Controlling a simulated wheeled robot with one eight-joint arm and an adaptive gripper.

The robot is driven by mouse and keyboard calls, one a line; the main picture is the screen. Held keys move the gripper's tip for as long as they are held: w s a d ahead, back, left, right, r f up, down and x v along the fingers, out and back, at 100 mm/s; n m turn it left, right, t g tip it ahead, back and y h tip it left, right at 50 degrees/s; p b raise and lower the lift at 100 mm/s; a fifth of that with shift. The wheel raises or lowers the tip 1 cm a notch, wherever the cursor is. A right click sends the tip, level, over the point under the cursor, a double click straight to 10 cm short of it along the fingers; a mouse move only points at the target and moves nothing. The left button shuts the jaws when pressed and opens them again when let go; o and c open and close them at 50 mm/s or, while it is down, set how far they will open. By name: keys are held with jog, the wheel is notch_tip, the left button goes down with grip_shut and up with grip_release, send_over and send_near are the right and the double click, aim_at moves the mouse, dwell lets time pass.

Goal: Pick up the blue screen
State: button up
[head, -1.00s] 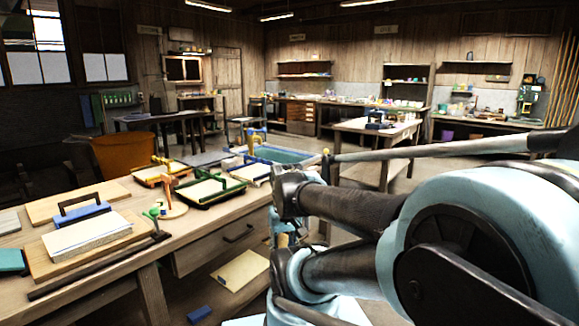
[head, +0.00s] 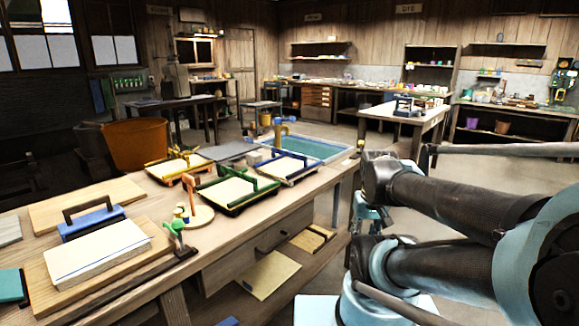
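A blue-framed screen (head: 290,167) with a pale sheet surface lies on the wooden workbench (head: 130,300), near its far right end. A yellow-framed screen (head: 181,167) and a green-framed screen (head: 238,191) lie to its left. My arm's dark and light-blue links fill the right side of the head view, to the right of the bench. My gripper's fingers cannot be made out.
A blue-rimmed vat (head: 318,149) stands just beyond the blue screen. A pale paper stack (head: 98,250), a blue handled block (head: 91,222) and an orange peg stand (head: 197,213) occupy the near bench. An orange tub (head: 138,146) stands behind. Open floor lies at right.

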jog(key=r, duration=0.2)
notch_tip(320, 180, up, 24)
jog(key=m+y, duration=0.4)
jog(key=m, duration=2.2)
send_over(289, 152)
jog(key=s+d, duration=0.3)
jog(key=d, duration=0.2)
jog(key=shift+t+h, duration=0.3)
jog(key=x, duration=1.1)
jog(key=shift+a+x, duration=0.1)
jog(key=shift+x, duration=1.25)
jog(key=shift+a+x, duration=0.15)
jog(key=shift+x, duration=1.2)
jog(key=shift+r, duration=0.1)
grip_shut()
